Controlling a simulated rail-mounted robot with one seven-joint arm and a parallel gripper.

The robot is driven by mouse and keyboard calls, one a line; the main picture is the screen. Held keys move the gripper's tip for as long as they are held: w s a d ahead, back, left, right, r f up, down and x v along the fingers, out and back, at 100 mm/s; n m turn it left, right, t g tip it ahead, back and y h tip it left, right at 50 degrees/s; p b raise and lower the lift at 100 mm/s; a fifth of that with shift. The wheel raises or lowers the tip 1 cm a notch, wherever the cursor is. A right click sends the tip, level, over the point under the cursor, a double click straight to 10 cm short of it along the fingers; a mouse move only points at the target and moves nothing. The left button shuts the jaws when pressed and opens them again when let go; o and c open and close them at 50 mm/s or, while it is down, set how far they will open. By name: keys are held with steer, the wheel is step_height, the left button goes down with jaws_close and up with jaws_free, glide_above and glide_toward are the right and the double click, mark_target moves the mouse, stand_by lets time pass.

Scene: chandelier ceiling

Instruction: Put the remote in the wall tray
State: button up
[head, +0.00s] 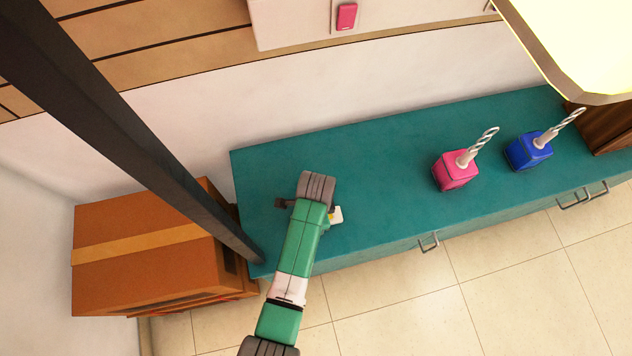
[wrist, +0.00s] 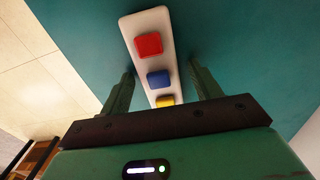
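The remote (wrist: 154,62) is a long white bar with a red, a blue and a yellow button. It lies on the teal cabinet top (head: 385,155). In the head view only a small end of the remote (head: 336,215) shows beside my arm. My gripper (wrist: 161,67) is open above the remote, with one finger on each side of it and narrow gaps between. I cannot make out a wall tray for certain in either view.
A pink block (head: 456,171) and a blue block (head: 528,151), each with a twisted pale rod, stand on the cabinet to the right. Cardboard boxes (head: 145,245) stand left of the cabinet. A pink switch (head: 346,16) sits on a pale panel. A bright lamp shade (head: 580,45) hangs upper right.

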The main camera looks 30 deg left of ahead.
steer(key=shift+f+b, duration=0.25)
steer(key=shift+b, duration=0.25)
steer(key=r+p, duration=0.1)
steer(key=r, duration=0.1)
steer(key=r+p, duration=0.2)
steer(key=r, duration=0.1)
steer(key=r+p, duration=0.1)
steer(key=r, duration=0.2)
steer(key=shift+s+r, duration=0.15)
steer(key=shift+s, duration=0.1)
steer(key=shift+o, duration=0.5)
